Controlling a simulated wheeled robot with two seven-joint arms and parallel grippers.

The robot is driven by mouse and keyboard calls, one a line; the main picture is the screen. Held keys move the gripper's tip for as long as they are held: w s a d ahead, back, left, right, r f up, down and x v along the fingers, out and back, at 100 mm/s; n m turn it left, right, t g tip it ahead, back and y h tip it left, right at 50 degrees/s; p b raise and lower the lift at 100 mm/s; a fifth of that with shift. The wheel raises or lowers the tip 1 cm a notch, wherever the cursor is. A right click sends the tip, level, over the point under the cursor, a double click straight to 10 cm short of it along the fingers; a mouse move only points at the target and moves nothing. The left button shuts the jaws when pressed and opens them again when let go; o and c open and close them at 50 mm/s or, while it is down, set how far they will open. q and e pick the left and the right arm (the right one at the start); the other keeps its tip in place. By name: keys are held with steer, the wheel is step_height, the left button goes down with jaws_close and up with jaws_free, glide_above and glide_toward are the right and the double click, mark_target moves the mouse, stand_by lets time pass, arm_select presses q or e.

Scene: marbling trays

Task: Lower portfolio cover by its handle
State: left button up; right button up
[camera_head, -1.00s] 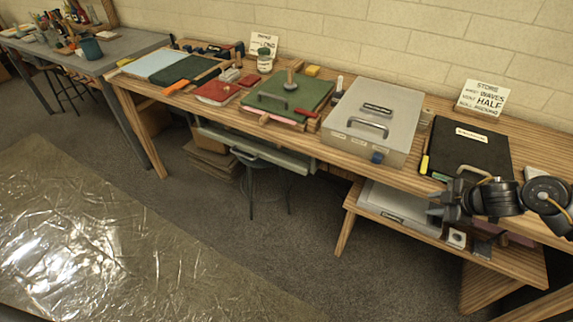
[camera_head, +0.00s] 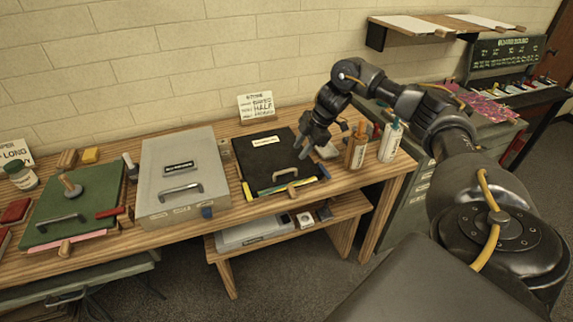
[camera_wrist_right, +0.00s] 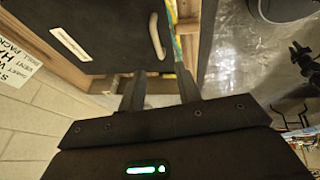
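The black portfolio (camera_head: 262,161) lies on the wooden table. Its dark cover has a cream label near the back and looks flat or nearly flat. A tan curved handle (camera_head: 285,173) is at its front edge. Coloured sheet edges show below the cover there. My right gripper (camera_head: 303,150) is above the cover's right part, behind and right of the handle. In the right wrist view the cover (camera_wrist_right: 95,25) and handle (camera_wrist_right: 156,37) show beyond the two parted fingers (camera_wrist_right: 160,80). The handle is not between them. My left gripper is out of view.
A grey metal case (camera_head: 183,160) stands left of the portfolio. Bottles (camera_head: 390,140) stand to its right, close to my right arm. A sign (camera_head: 256,106) stands behind it. A lower shelf (camera_head: 330,212) juts out under the table's front.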

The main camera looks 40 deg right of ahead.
mark_target(285, 171)
steer(key=x, duration=0.2)
steer(key=p+x, duration=0.1)
steer(key=x, duration=0.2)
steer(key=p+x, duration=0.1)
steer(key=x, duration=0.2)
steer(key=shift+w, duration=0.3)
steer(key=shift+w+a+f, duration=0.1)
steer(key=shift+a+f, duration=0.2)
steer(key=shift+f, duration=0.35)
steer(key=shift+w+f, duration=0.2)
steer(key=shift+f, duration=0.1)
jaws_close()
steer(key=shift+r, duration=0.15)
